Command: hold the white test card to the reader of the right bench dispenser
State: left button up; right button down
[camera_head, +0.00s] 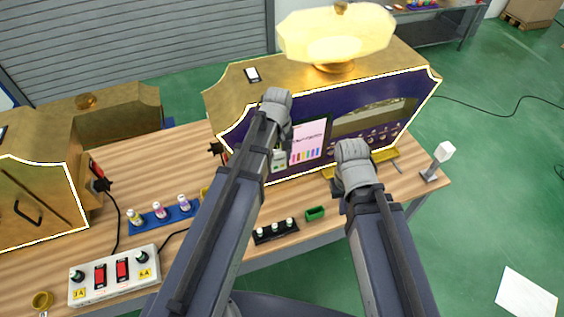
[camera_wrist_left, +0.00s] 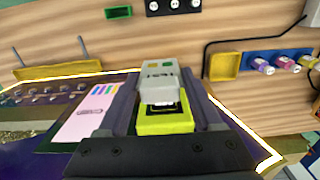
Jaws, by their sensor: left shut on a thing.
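The right bench dispenser (camera_head: 380,122) is gold with a purple front and a bright outline. My left gripper (camera_head: 281,134) is at the left part of its front, mostly behind my own arm. In the left wrist view, my left gripper (camera_wrist_left: 158,92) has a pale grey lettered piece (camera_wrist_left: 157,78) and a yellow-green piece (camera_wrist_left: 165,122) between its fingers. I cannot clearly tell the white test card from the reader there, nor whether they touch. The pale and green piece (camera_head: 279,160) also shows beside the pink panel (camera_head: 308,142). My right gripper (camera_head: 355,170) is before the dispenser's right half, fingertips hidden.
A second gold dispenser (camera_head: 40,200) stands at the left. A blue rack (camera_head: 171,216) with small bottles, a black tray (camera_head: 262,237), a green box (camera_head: 315,213) and a switch box (camera_head: 90,290) are on the wooden bench. A small white-headed stand (camera_head: 443,153) is at the right end.

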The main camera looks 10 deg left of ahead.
pick_arm(q)
jog(key=w+a, duration=0.3)
jog(key=w, duration=0.2)
jog(key=shift+a, duration=0.2)
dwell(1.4)
jog(key=s+d, duration=0.5)
jog(key=s, duration=0.3)
jog(key=shift+s+d, duration=0.15)
jog(key=shift+d, duration=0.2)
dwell(0.6)
